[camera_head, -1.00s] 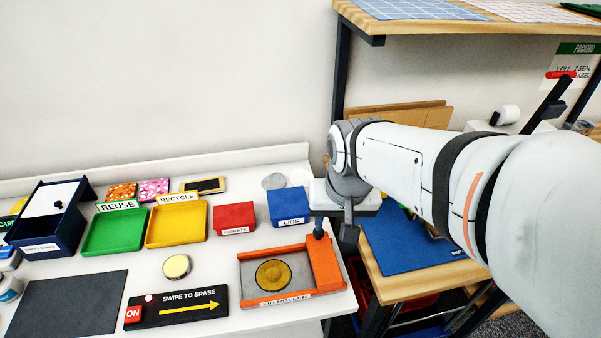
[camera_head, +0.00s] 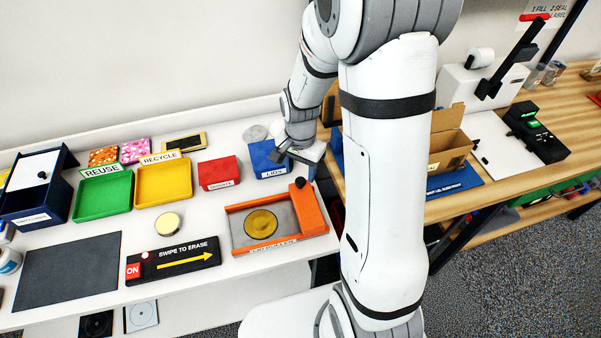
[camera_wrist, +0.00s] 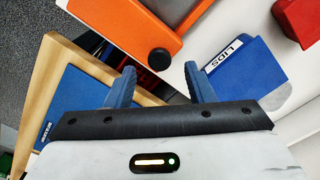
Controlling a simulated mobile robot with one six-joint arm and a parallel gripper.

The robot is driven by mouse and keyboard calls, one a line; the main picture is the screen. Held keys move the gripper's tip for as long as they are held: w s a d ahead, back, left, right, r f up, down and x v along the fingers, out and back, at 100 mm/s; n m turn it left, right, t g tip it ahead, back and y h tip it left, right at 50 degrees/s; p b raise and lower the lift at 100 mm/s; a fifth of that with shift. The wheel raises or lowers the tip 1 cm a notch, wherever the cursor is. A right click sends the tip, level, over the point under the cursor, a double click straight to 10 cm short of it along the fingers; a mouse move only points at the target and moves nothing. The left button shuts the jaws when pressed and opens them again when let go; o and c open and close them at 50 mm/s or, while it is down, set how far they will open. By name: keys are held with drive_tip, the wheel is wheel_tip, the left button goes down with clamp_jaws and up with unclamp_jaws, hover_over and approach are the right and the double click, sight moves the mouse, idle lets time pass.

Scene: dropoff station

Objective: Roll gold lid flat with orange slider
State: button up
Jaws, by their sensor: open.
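The gold lid (camera_head: 261,224) lies in the lid roller, an orange-edged tray with a grey bed (camera_head: 240,238), near the front of the white table. The orange slider (camera_head: 309,208) stands at the tray's right end, with a black knob (camera_head: 300,184) on top. In the wrist view the knob (camera_wrist: 159,59) shows beyond my fingertips, on the orange slider (camera_wrist: 125,38). My gripper (camera_wrist: 158,78) is open and empty, its two blue fingers wide apart. In the head view my gripper (camera_head: 299,160) is above the table edge, behind the slider and by the blue LIDS bin; its fingers are hard to make out.
The blue LIDS bin (camera_head: 266,160) stands just behind the roller, close to my gripper; its label also shows in the wrist view (camera_wrist: 222,56). A red bin (camera_head: 219,172) is left of it. A swipe-to-erase board (camera_head: 173,261) and a pale round lid (camera_head: 168,223) lie left of the roller.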

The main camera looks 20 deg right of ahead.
sight(301, 180)
drive_tip(key=shift+f, duration=1.6)
drive_tip(key=shift+c, duration=0.6)
clamp_jaws()
